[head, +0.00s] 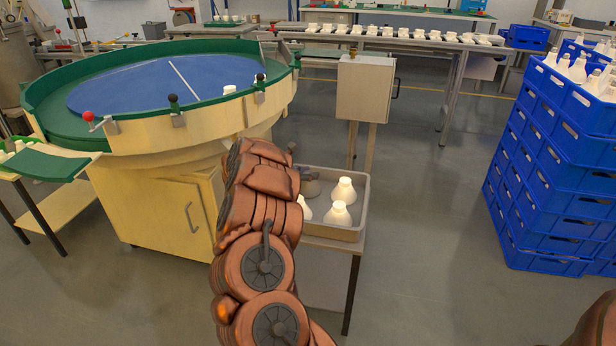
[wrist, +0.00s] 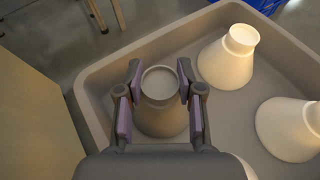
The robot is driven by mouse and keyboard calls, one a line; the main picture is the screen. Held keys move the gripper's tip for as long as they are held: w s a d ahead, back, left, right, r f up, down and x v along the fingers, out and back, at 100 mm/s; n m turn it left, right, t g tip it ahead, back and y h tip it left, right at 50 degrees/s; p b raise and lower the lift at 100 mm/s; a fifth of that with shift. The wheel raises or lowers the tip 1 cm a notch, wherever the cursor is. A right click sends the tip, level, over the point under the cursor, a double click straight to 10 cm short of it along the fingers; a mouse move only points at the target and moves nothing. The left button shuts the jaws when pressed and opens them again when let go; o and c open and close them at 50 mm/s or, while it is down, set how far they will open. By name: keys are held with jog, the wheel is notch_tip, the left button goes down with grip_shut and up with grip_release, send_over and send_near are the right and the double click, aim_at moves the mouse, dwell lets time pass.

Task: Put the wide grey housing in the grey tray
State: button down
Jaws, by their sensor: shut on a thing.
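The wide grey housing (wrist: 161,119) is between the two fingers of my gripper (wrist: 160,90) in the wrist view, and they are shut on it. Its round, narrower neck faces up. It is within the walls of the grey tray (wrist: 88,88), near the left side; I cannot tell whether its base touches the tray floor. In the head view the tray (head: 362,207) stands on a small table, and the grey housing (head: 312,187) shows partly beside my gripper (head: 303,174). My arm hides the tray's left part.
Pale housings (wrist: 227,60) (wrist: 288,128) stand in the tray to the right of the grey one. A round feeder with a blue disc (head: 140,85) is at left. Stacked blue crates (head: 545,170) are at right. A grey box on a post (head: 364,88) stands behind the tray.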

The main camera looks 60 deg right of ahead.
jog(key=shift+f, duration=0.2)
jog(key=c, duration=0.7)
grip_release()
jog(key=p+v, duration=0.1)
jog(key=v, duration=1.1)
